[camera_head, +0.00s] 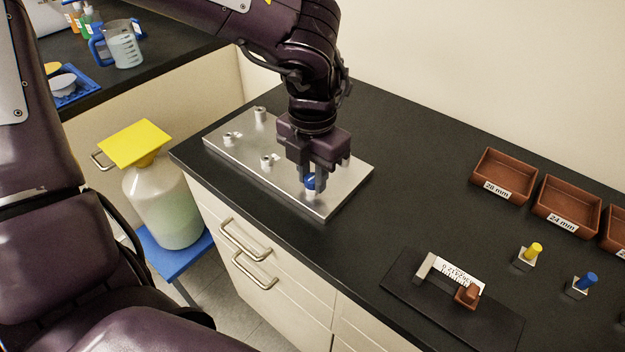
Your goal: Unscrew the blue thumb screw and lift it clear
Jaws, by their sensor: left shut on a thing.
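The blue thumb screw (310,182) sits at the near right part of a silver metal plate (338,192) on the black bench. My left gripper (311,178) comes down from above and is shut on the blue thumb screw. Its fingers hide much of the screw head. A pale post shows just below the screw, and I cannot tell whether the screw is still threaded in it. My right gripper is not in view.
Several metal posts (267,160) stand on the plate's left part. Brown trays (503,177) lie at the right. A dark base with a gauge (455,280) and small blocks holding a yellow peg (533,250) and a blue peg (586,281) stand at the front right. Bench between is clear.

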